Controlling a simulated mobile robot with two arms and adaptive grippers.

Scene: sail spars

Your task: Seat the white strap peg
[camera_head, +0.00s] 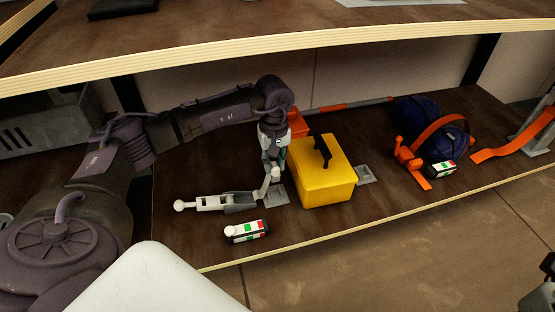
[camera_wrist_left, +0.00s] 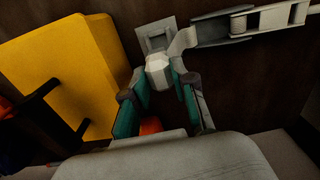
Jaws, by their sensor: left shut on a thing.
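The white strap (camera_head: 212,202) lies along the left of the shelf, with a ball-ended peg at its far left end. Its right end rises to my left gripper (camera_head: 272,178). In the left wrist view, my left gripper (camera_wrist_left: 160,82) is shut on the white strap peg (camera_wrist_left: 158,70), a pale block between the teal finger pads. A grey socket plate (camera_wrist_left: 156,37) with a square recess lies just beyond the peg. The plate also shows in the head view (camera_head: 279,194), beside and below the fingers. Whether the peg touches the plate cannot be told. My right gripper is not clearly seen.
A yellow box (camera_head: 325,182) with a black handle stands close right of the gripper. A second grey plate (camera_head: 365,175) is beyond it. A striped block (camera_head: 247,231) lies near the front edge. A blue bag (camera_head: 430,122) with an orange strap (camera_head: 436,129) is farther right. An upper shelf overhangs.

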